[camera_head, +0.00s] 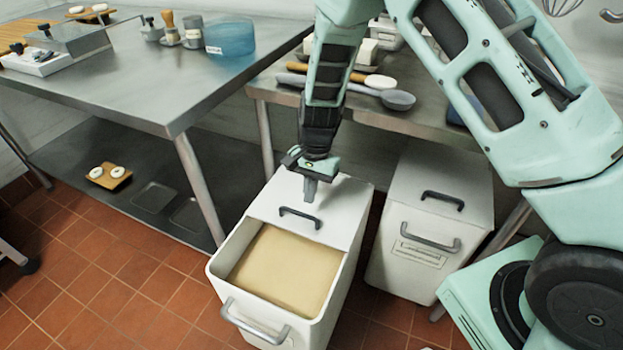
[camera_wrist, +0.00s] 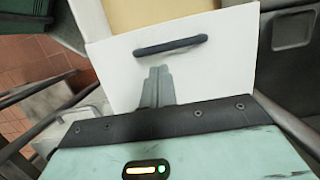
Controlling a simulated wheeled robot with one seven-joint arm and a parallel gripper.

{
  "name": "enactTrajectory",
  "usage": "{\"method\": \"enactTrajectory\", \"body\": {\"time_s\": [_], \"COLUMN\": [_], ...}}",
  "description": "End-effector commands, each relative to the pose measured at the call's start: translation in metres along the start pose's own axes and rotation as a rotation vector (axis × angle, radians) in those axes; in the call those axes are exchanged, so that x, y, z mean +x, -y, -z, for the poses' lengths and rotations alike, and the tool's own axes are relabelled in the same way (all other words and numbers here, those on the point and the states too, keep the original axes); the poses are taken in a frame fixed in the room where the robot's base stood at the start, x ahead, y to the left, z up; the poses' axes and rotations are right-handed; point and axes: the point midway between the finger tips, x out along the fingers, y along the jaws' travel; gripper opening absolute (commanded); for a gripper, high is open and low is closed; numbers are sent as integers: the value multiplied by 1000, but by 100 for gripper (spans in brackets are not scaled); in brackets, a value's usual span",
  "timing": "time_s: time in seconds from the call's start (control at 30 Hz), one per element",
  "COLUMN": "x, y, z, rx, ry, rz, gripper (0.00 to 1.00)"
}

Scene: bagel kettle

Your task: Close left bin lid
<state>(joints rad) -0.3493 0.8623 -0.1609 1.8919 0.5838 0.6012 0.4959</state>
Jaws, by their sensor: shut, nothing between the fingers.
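The left bin (camera_head: 330,290) is white and stands on the floor, its front half uncovered and showing tan contents (camera_head: 282,268). Its white lid (camera_head: 335,215) covers the back half and has a dark handle (camera_head: 300,216). My gripper (camera_head: 310,196) is shut and empty, pointing down just behind the lid handle; I cannot tell whether it touches the lid. In the wrist view the shut fingers (camera_wrist: 157,72) are close to the handle (camera_wrist: 170,46) over the lid (camera_wrist: 215,68), with the tan contents (camera_wrist: 150,14) beyond.
A second white bin (camera_head: 425,225) with its lid on stands to the right. A steel table (camera_head: 150,90) is at the left, and another counter (camera_head: 430,125) with ladles and containers is behind the bins. Tiled floor is open at front left.

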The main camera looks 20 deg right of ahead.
Motion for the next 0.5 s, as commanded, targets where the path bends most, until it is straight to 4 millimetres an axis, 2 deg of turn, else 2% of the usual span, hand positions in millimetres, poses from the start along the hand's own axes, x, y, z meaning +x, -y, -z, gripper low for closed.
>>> {"method": "enactTrajectory", "body": {"time_s": [0.03, 0.2, 0.5], "x": [8, 22, 25], "y": [0, 0, 0], "z": [0, 0, 0], "rx": [0, 1, -1], "ry": [0, -1, -1], "rz": [-1, 0, 1], "gripper": [0, 0, 0]}}
